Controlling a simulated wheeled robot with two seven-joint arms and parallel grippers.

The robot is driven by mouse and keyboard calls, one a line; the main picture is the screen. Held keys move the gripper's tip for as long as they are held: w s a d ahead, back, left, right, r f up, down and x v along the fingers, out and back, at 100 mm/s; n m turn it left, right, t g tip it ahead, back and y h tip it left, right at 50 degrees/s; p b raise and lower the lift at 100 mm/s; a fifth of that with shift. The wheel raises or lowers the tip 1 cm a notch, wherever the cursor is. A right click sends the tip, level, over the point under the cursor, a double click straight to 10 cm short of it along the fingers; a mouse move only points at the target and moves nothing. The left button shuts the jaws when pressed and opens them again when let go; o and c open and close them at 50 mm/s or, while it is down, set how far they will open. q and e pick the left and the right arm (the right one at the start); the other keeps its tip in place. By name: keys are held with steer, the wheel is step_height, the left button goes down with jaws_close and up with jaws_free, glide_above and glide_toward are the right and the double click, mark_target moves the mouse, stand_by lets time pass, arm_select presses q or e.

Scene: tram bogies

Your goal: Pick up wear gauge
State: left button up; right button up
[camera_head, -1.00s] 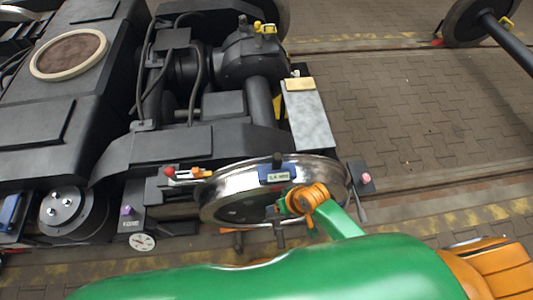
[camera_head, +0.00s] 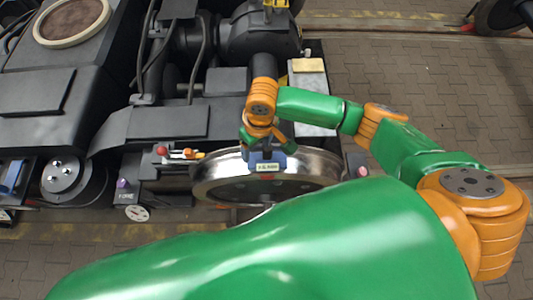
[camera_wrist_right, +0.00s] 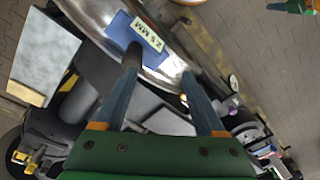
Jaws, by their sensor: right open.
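The wear gauge, as I take it, is a blue block (camera_head: 267,167) with a pale label and a dark upright handle. It sits on the rim of the shiny steel wheel (camera_head: 215,178). In the right wrist view the blue block (camera_wrist_right: 122,27) reads "2.5 MM", and its black handle (camera_wrist_right: 133,56) stands close to the left fingertip. My right gripper (camera_head: 265,143) is right above the gauge, pointing down. In the wrist view its two fingers (camera_wrist_right: 160,76) are apart, with nothing clearly between them. Whether the fingers touch the handle I cannot tell. My left gripper does not show in the head view.
The dark bogie frame (camera_head: 150,122) and cables lie left of and behind the wheel. A grey plate with a tan block (camera_head: 308,66) is at the back right. A small red-and-orange item (camera_head: 180,153) and a round dial (camera_head: 137,214) are at left. Paving (camera_head: 400,75) lies right.

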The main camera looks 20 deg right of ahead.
mark_target(268, 149)
steer(key=d, duration=0.1)
steer(key=w+d, duration=0.1)
steer(key=d+m+h, duration=0.1)
steer(key=shift+w+r, duration=0.35)
steer(key=f, duration=0.7)
steer(key=shift+s+d, duration=0.1)
steer(key=shift+d, duration=0.15)
steer(key=shift+r, duration=0.1)
jaws_close()
stand_by(0.4)
